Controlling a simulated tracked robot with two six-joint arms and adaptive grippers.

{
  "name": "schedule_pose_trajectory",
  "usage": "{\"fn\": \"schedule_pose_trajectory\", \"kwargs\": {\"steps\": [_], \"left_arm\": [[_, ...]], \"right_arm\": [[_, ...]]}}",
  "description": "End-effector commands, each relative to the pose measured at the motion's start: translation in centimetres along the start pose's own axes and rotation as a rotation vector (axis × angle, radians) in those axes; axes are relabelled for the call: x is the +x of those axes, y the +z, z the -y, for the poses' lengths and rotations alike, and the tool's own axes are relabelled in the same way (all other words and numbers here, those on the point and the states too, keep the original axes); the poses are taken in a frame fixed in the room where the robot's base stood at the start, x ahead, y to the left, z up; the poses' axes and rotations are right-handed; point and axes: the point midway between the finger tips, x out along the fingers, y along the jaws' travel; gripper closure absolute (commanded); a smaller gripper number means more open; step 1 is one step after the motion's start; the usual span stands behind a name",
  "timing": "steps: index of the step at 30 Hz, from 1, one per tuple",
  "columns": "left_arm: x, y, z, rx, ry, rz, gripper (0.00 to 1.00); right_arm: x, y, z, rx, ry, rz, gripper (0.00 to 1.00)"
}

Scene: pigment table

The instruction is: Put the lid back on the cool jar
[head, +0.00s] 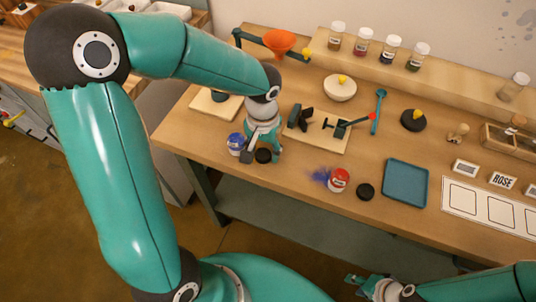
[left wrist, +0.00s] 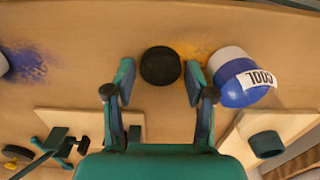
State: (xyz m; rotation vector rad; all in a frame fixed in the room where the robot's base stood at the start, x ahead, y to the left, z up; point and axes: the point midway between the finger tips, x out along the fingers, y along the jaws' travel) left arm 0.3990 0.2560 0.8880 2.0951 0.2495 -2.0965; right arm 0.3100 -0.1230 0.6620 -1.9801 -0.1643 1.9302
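The cool jar (left wrist: 245,82), blue and white with a COOL label, stands on the table; it also shows in the head view (head: 236,143). A round black lid (left wrist: 160,65) lies flat on the table beside it, also in the head view (head: 263,156). My left gripper (left wrist: 160,76) is open above the table, pointing down. Its fingertips are apart on either side of the lid in the wrist picture; contact is not visible. My right gripper (head: 358,285) is empty and looks open, low at the bottom edge of the head view, away from the table.
A blue tray (head: 405,183) lies further right. Several jars stand on the back shelf.

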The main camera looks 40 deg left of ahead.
Motion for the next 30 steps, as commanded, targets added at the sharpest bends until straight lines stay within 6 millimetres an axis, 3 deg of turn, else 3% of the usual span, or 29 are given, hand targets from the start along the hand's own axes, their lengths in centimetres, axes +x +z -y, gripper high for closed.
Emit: {"fn": "schedule_pose_trajectory", "kwargs": {"steps": [1, 4, 5, 20, 26, 30], "left_arm": [[0.0, 0.0, 0.0, 0.000, 0.000, 0.000, 0.52], [0.0, 0.0, 0.0, 0.000, 0.000, 0.000, 0.69], [0.0, 0.0, 0.0, 0.000, 0.000, 0.000, 0.70], [-0.7, -0.1, -0.1, 0.000, 0.000, -0.002, 0.70], [-2.9, -0.1, -0.1, 0.002, 0.001, -0.005, 0.70], [-5.6, -0.2, -0.1, 0.001, 0.002, -0.008, 0.70]], "right_arm": [[0.0, 0.0, 0.0, 0.000, 0.000, 0.000, 0.60], [0.0, 0.0, 0.0, 0.000, 0.000, 0.000, 0.60], [0.0, 0.0, 0.0, 0.000, 0.000, 0.000, 0.60], [0.0, 0.0, 0.0, 0.000, 0.000, 0.000, 0.60], [-0.1, 0.0, 0.0, 0.000, 0.000, 0.000, 0.60], [-0.2, 0.0, 0.1, 0.000, 0.000, 0.000, 0.60]]}}
